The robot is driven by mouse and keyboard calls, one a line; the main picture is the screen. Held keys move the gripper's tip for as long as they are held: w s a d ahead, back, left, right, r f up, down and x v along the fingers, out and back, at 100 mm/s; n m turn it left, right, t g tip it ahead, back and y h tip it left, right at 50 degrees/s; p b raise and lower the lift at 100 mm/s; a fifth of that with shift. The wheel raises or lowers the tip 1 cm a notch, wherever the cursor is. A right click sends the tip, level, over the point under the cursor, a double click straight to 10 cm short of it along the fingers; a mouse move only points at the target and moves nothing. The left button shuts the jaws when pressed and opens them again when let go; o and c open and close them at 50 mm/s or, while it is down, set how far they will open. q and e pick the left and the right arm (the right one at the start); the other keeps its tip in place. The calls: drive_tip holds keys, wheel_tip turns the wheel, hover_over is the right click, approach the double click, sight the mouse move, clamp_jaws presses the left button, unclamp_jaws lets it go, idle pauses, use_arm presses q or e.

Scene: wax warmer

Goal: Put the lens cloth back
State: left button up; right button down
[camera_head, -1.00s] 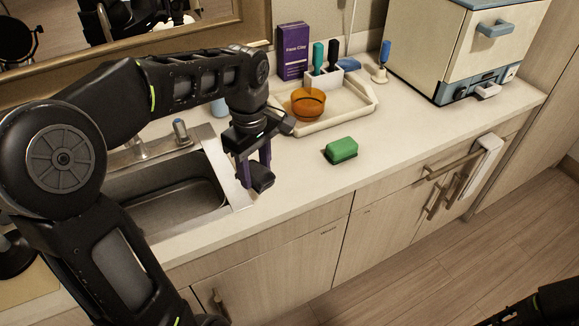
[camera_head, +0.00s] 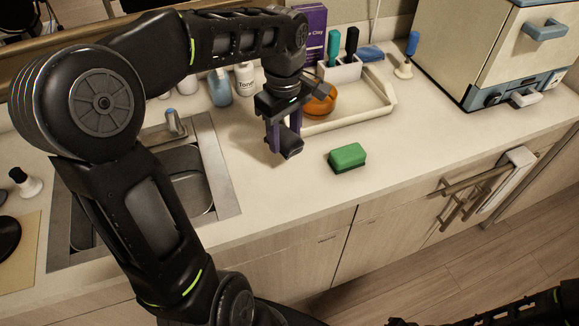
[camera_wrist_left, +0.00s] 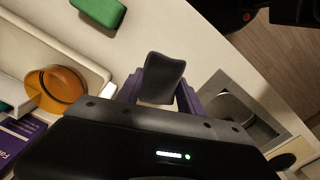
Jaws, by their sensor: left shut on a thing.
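My left gripper (camera_head: 285,140) is shut on a dark grey, soft-looking piece, which I take to be the lens cloth (camera_head: 291,148). It is held between the purple fingers above the counter, right of the sink and left of the green block. In the left wrist view the cloth (camera_wrist_left: 162,78) bulges out between the fingertips of the gripper (camera_wrist_left: 160,90). The off-white tray (camera_head: 385,100) lies behind and right of the gripper. An amber bowl (camera_head: 322,103) in it is partly hidden by my gripper. My right gripper does not show; only dark arm parts appear at lower right.
A green block (camera_head: 347,157) lies on the counter. A white holder (camera_head: 343,72) with upright tools and a folded blue cloth (camera_head: 369,53) are at the tray's back. The sink (camera_head: 185,180) is left; a cream box-shaped appliance (camera_head: 470,50) is right.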

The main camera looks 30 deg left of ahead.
use_arm(q)
drive_tip(key=shift+s, duration=0.1)
drive_tip(key=p, duration=0.1)
hover_over(286, 173)
drive_tip(key=f, duration=0.5)
drive_tip(key=shift+s+f, duration=0.2)
drive_tip(key=shift+f, duration=0.05)
drive_tip(key=shift+w+f, duration=0.1)
drive_tip(key=shift+f, duration=0.35)
wheel_tip(286, 173, down, 3)
drive_tip(key=shift+f+p, duration=0.1)
drive_tip(key=shift+p, duration=0.2)
drive_tip(key=shift+f, duration=0.2)
drive_tip(key=o, duration=1.2)
